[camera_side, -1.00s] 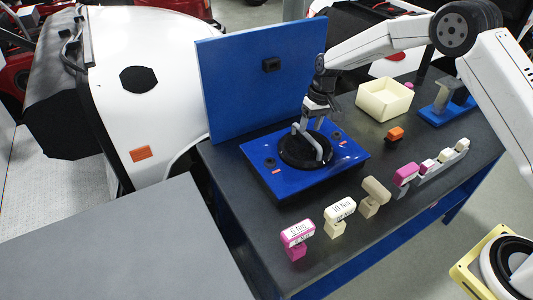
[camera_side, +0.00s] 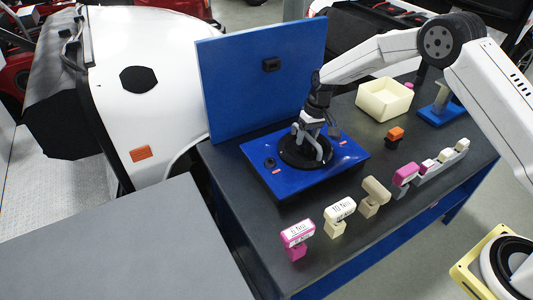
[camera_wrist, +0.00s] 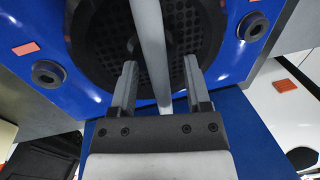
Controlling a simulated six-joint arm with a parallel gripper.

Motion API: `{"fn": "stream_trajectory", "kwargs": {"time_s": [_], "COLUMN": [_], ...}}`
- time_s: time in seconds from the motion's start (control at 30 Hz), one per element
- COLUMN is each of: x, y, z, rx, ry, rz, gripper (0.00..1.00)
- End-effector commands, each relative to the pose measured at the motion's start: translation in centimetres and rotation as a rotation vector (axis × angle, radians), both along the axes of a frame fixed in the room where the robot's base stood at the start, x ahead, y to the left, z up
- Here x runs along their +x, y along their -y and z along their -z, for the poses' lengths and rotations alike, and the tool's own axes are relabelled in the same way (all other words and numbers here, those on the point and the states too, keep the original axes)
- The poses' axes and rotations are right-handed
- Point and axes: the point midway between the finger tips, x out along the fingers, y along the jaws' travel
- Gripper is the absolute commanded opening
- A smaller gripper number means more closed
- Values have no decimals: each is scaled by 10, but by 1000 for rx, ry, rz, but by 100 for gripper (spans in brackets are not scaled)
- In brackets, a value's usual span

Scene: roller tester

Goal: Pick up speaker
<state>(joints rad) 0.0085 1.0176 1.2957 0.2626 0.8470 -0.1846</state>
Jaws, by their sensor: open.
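The speaker (camera_side: 289,154) is a black round unit with a light grey handle (camera_side: 319,151), set in a blue plate (camera_side: 268,178) on the dark table. In the wrist view its black perforated grille (camera_wrist: 98,30) and the grey handle bar (camera_wrist: 149,40) show close up. My gripper (camera_side: 314,133) is low over the speaker, pointing down at the handle. In the wrist view my gripper (camera_wrist: 161,65) is open, one finger on each side of the bar, with gaps visible. The gripper hides part of the handle in the side view.
A tall blue panel (camera_side: 230,80) stands upright behind the plate. Labelled blocks, pink (camera_side: 297,236), cream (camera_side: 338,213) and tan (camera_side: 374,192), stand along the front edge. An orange-topped block (camera_side: 396,133) and a cream bin (camera_side: 383,101) are to the right.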

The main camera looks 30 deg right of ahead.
Motion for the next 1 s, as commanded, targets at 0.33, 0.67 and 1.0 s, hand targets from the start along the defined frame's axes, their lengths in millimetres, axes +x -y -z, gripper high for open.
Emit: {"fn": "stream_trajectory", "kwargs": {"time_s": [0.33, 0.67, 1.0], "x": [0, 0, 0], "y": [0, 0, 0], "z": [2, 5, 5], "rx": [0, 0, 0], "ry": [0, 0, 0], "rz": [0, 0, 0], "gripper": [62, 62, 36]}}
